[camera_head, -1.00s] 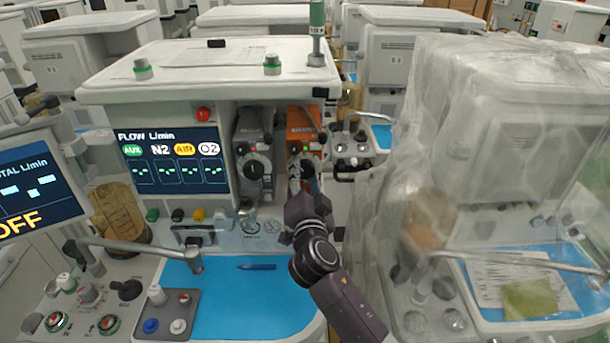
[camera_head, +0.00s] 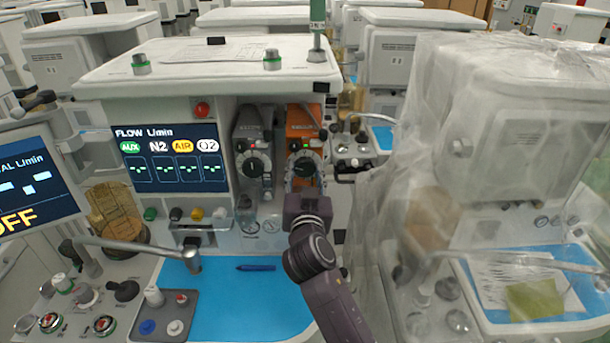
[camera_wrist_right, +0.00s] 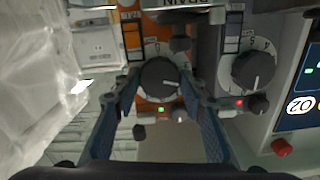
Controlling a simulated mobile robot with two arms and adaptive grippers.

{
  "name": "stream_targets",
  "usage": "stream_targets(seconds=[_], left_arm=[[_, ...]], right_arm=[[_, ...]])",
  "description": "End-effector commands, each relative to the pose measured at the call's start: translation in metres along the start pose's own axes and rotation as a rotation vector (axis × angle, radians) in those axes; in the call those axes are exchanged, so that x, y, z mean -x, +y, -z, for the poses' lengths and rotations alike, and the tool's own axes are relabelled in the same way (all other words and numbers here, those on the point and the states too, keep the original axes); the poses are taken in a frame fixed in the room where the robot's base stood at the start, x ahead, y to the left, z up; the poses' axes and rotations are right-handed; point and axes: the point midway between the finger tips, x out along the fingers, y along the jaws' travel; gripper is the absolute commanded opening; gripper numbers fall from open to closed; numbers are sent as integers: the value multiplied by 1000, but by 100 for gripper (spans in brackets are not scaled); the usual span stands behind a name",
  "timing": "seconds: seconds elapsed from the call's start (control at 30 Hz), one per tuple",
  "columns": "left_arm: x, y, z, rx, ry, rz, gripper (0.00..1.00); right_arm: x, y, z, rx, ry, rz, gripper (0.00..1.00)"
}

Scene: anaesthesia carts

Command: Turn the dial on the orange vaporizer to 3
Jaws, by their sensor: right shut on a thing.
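The orange vaporizer (camera_head: 303,122) stands right of a grey vaporizer (camera_head: 251,123) in the cart's bay, with its dark round dial (camera_head: 305,166) facing me. In the right wrist view the dial (camera_wrist_right: 160,76) sits between the two blue-grey fingers of my right gripper (camera_wrist_right: 160,84), which is shut on it from both sides. A white mark on the dial points to the picture's right there; the scale numbers are too small to read surely. In the head view my right gripper (camera_head: 305,183) is just below and in front of the dial. My left gripper is not in view.
The flow screen (camera_head: 172,160) is left of the vaporizers. A blue mat (camera_head: 235,300) with a pen (camera_head: 256,268) lies below. A plastic-draped cart (camera_head: 490,130) stands close on the right. In the right wrist view, the grey vaporizer's dial (camera_wrist_right: 253,71) is close beside.

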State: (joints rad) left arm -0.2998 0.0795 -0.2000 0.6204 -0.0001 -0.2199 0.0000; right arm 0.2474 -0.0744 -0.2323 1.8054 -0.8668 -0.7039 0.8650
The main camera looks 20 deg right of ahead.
Motion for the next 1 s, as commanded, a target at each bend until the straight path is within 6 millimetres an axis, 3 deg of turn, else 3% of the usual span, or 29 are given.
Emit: stream_targets(seconds=[0.5, 1.0], left_arm=[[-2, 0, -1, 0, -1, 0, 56], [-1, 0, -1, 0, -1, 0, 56]], right_arm=[[0, -1, 0, 438, -1, -25, 14], [0, -1, 0, 606, 1, -33, 14]])
